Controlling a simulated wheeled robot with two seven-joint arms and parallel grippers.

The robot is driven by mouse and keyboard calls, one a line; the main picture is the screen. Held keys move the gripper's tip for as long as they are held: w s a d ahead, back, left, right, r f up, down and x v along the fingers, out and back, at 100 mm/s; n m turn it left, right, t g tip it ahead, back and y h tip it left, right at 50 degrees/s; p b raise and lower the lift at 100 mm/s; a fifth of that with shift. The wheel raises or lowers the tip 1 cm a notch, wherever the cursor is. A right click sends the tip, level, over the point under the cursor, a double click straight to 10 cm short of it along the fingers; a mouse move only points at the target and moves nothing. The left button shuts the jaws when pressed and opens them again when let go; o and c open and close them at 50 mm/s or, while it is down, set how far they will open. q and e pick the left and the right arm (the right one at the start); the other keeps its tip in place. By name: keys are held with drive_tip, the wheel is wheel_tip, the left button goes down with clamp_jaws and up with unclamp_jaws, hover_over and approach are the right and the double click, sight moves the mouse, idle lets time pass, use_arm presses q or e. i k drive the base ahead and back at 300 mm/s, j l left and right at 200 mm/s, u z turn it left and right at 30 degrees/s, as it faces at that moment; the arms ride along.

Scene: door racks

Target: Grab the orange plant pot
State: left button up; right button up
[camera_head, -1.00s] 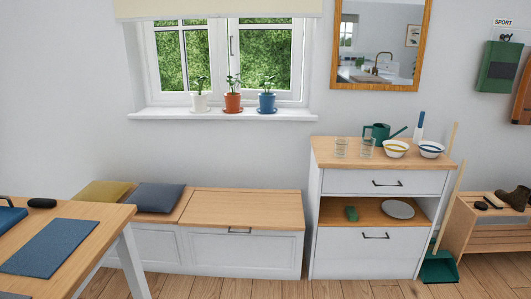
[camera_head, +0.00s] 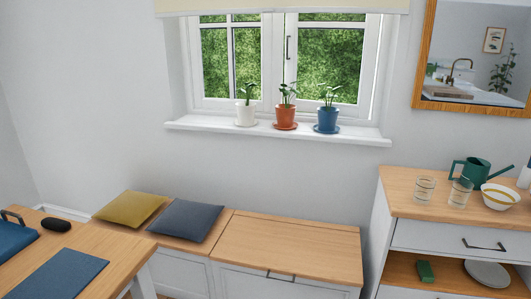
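The orange plant pot (camera_head: 285,115) stands upright on an orange saucer on the white windowsill (camera_head: 350,136), with a small green plant in it. It is between a white pot (camera_head: 245,115) on the left and a blue pot (camera_head: 327,118) on the right, each with a plant and a saucer. Nothing hides the orange pot. Neither of my grippers shows in the head view.
A wooden-topped bench (camera_head: 290,248) stands below the window, with a yellow cushion (camera_head: 130,208) and a grey cushion (camera_head: 187,220). A table (camera_head: 115,255) is at the lower left. A cabinet (camera_head: 400,190) with glasses, a bowl and a green watering can (camera_head: 478,172) is at the right.

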sight(285, 112)
drive_tip(key=i+j+u, duration=0.1)
drive_tip(key=i+u, duration=0.15)
drive_tip(key=u, duration=0.15)
drive_tip(key=i+u, duration=0.4)
drive_tip(key=i+l+u, duration=0.1)
drive_tip(key=u, duration=0.3)
drive_tip(key=i+u, duration=0.4)
drive_tip(key=i, duration=0.2)
drive_tip(key=z, duration=3.4)
